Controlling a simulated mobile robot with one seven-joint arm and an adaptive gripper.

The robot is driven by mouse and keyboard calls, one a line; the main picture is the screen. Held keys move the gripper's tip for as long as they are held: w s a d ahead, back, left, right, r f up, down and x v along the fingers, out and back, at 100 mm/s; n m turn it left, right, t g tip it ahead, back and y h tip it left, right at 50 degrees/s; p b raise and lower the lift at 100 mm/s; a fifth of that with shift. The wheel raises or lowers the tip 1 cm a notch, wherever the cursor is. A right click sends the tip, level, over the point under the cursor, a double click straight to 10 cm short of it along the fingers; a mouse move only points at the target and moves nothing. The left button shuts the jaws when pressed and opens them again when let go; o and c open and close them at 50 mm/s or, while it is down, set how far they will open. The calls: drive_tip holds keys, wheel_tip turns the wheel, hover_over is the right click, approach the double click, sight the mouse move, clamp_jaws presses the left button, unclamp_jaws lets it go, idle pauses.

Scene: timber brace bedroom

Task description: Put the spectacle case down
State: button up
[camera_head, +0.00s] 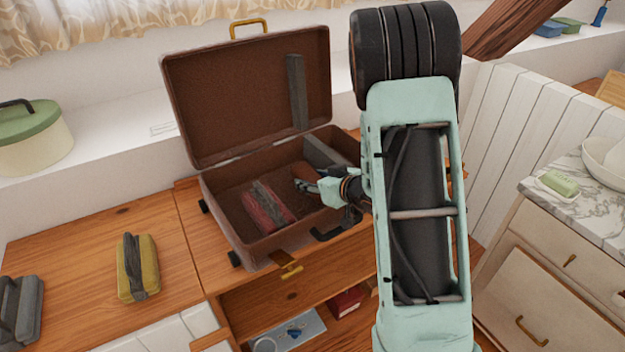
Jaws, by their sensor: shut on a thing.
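My gripper (302,186) reaches from the right into the open brown suitcase (245,240), low over its inside. It is shut on a brown thing, taken to be the spectacle case (302,171), which hardly stands out from the brown lining. The fingers partly hide it, and I cannot tell whether it touches the suitcase floor. A red bundle (268,207) with a grey band lies in the suitcase, left of my gripper. My arm hides the suitcase's right end.
The suitcase lid (245,95) stands open at the back. A yellow banded bundle (138,267) and a grey one (20,310) lie on the wooden top (70,255) at left. A green-lidded pot (30,135) stands on the sill. An open drawer lies below.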

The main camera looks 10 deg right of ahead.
drive_tip(key=shift+s+f, duration=0.15)
drive_tip(key=shift+f, duration=0.15)
drive_tip(key=o, duration=0.9)
drive_tip(key=shift+f, duration=0.1)
drive_tip(key=shift+c, duration=0.2)
drive_tip(key=o, duration=0.3)
drive_tip(key=shift+s+f, duration=0.1)
drive_tip(key=shift+s, duration=0.05)
drive_tip(key=shift+o, duration=0.2)
drive_tip(key=shift+r+p, duration=0.4)
drive_tip(key=shift+r, duration=0.05)
drive_tip(key=p+v, duration=0.1)
drive_tip(key=v, duration=1.1)
drive_tip(key=shift+w+r, duration=0.25)
drive_tip(key=shift+r, duration=0.1)
